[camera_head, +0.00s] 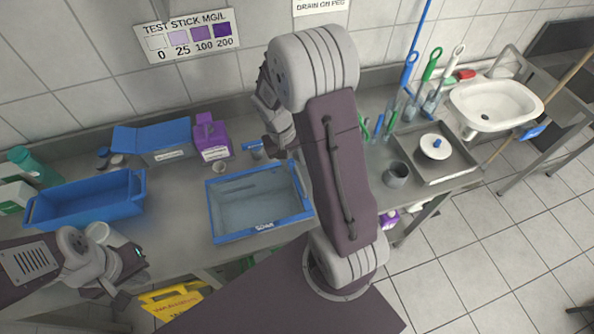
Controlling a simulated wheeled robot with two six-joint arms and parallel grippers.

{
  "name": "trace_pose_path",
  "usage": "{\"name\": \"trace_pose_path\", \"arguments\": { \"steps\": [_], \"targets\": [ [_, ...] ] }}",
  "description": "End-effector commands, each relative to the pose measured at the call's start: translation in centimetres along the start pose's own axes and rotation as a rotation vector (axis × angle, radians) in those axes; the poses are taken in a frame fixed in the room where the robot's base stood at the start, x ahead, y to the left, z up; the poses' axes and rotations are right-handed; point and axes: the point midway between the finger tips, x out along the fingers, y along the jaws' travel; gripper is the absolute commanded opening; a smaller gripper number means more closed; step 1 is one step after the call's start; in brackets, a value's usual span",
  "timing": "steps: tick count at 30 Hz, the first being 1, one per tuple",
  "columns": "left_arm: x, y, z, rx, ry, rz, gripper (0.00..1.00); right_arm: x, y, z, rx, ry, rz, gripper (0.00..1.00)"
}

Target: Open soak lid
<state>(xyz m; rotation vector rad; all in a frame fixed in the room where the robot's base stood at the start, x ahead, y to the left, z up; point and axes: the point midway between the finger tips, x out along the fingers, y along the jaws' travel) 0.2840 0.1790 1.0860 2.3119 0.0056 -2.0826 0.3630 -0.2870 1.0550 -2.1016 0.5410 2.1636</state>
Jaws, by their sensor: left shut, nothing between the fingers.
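The soak tub (212,212) has a blue rim and a label reading SOAK on its front edge. It stands on the grey counter in the middle of the view. Its top looks pale and see-through; I cannot tell whether this is a clear lid or the liquid inside. My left gripper (132,270) is shut and empty at the counter's front edge, left of the tub and apart from it. My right gripper (277,146) hangs above the counter behind the tub's back right corner. My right arm hides part of the tub's right side, and the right fingertips are unclear.
A long blue bin (90,203) stands at the left.

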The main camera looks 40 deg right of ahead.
Motion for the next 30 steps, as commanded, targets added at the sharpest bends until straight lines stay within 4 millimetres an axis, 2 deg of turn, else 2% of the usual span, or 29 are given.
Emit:
{"name": "trace_pose_path", "arguments": {
  "steps": [3, 9, 13, 20, 21, 24, 25, 30],
  "targets": [
    [-0.2, 0.0, -0.1, 0.000, 0.000, 0.000, 0.00, 2.6, 0.0, 0.2, 0.000, -0.008, 0.000, 0.34],
    [-0.2, 0.0, -0.1, 0.000, 0.001, 0.000, 0.00, 6.3, 0.0, 0.1, 0.001, -0.004, 0.000, 0.34],
    [-0.2, 0.0, -0.1, 0.000, 0.001, 0.000, 0.00, 7.3, 0.0, 0.1, 0.001, -0.002, -0.001, 0.34],
    [-0.2, 0.0, -0.1, 0.000, 0.001, 0.000, 0.00, 7.5, 0.0, 0.0, 0.001, 0.000, -0.001, 0.34],
    [-0.2, 0.0, -0.1, 0.000, 0.001, 0.000, 0.00, 7.5, 0.0, 0.0, 0.001, 0.000, -0.001, 0.32],
    [-0.2, 0.0, -0.1, 0.000, 0.001, 0.000, 0.00, 7.5, 0.0, 0.0, 0.001, 0.000, -0.001, 0.04],
    [-0.2, 0.0, -0.1, 0.000, 0.001, 0.000, 0.00, 7.5, 0.0, 0.0, 0.001, 0.000, -0.001, 0.00],
    [-0.2, 0.0, -0.1, 0.000, 0.001, 0.000, 0.00, 7.5, 0.0, 0.1, 0.001, -0.001, -0.001, 0.00]
  ]
}}
